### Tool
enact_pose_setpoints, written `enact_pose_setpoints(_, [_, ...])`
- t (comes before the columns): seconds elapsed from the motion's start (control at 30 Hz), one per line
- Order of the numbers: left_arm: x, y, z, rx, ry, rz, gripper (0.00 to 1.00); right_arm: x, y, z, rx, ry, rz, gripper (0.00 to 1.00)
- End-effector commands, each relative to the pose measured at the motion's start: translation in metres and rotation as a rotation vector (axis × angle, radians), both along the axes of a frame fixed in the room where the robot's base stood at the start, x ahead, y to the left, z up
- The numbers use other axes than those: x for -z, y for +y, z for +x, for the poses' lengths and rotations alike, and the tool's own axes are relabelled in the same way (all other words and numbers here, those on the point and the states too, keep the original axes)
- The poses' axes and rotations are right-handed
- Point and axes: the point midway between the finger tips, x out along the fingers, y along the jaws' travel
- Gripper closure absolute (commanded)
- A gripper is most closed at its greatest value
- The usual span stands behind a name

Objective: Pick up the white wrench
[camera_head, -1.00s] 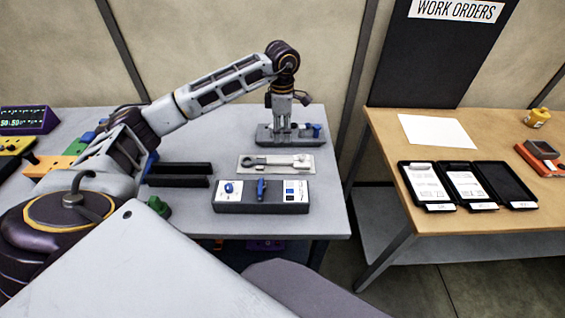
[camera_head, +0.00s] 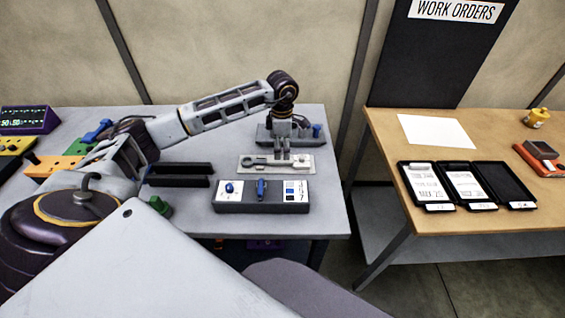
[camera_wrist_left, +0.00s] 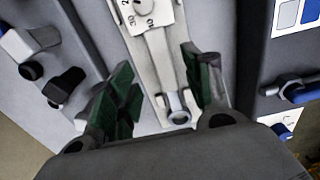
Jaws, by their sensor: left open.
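The white wrench (camera_head: 258,161) lies flat on a pale plate (camera_head: 300,170) near the table's right side. My left gripper (camera_head: 283,156) points down over the wrench, right of its middle, and hides part of it. In the left wrist view the wrench's shaft (camera_wrist_left: 159,50) runs down to its end between the green-padded fingers of my left gripper (camera_wrist_left: 163,95). The fingers are apart, one on each side, with gaps to the wrench. I cannot tell how far above the plate the fingertips are. My right gripper is not in view.
A grey box with blue controls (camera_head: 262,196) stands just in front of the plate. A grey fixture (camera_head: 263,134) stands behind it, partly hidden by my arm. Black rails (camera_head: 178,170) lie to the left. A wooden table with black trays (camera_head: 468,187) stands at right.

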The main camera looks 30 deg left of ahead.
Motion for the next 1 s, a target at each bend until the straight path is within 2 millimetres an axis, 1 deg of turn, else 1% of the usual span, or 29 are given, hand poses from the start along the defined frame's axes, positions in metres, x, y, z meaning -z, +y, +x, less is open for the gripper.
enact_pose_setpoints(0.1, [0.002, 0.0, 0.0, 0.0, 0.001, -0.001, 0.5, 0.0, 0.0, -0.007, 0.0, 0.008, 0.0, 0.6])
enact_pose_setpoints(0.23, [0.009, -0.001, -0.001, 0.0, 0.001, 0.0, 0.5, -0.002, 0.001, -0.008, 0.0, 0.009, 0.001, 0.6])
enact_pose_setpoints(0.37, [0.022, -0.002, -0.002, 0.001, 0.003, -0.001, 0.5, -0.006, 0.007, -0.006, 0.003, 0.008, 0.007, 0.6])
enact_pose_setpoints(0.5, [0.038, -0.003, -0.002, 0.0, 0.003, -0.002, 0.5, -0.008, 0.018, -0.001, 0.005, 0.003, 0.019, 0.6])
enact_pose_setpoints(0.6, [0.046, -0.003, -0.002, 0.001, 0.001, -0.001, 0.5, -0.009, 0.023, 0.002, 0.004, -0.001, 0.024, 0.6])
enact_pose_setpoints(0.73, [0.051, -0.003, -0.002, 0.001, 0.0, 0.0, 0.5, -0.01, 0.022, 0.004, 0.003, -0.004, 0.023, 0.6])
enact_pose_setpoints(1.0, [0.052, -0.002, -0.002, 0.001, 0.0, 0.0, 0.5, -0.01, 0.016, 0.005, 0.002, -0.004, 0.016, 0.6])
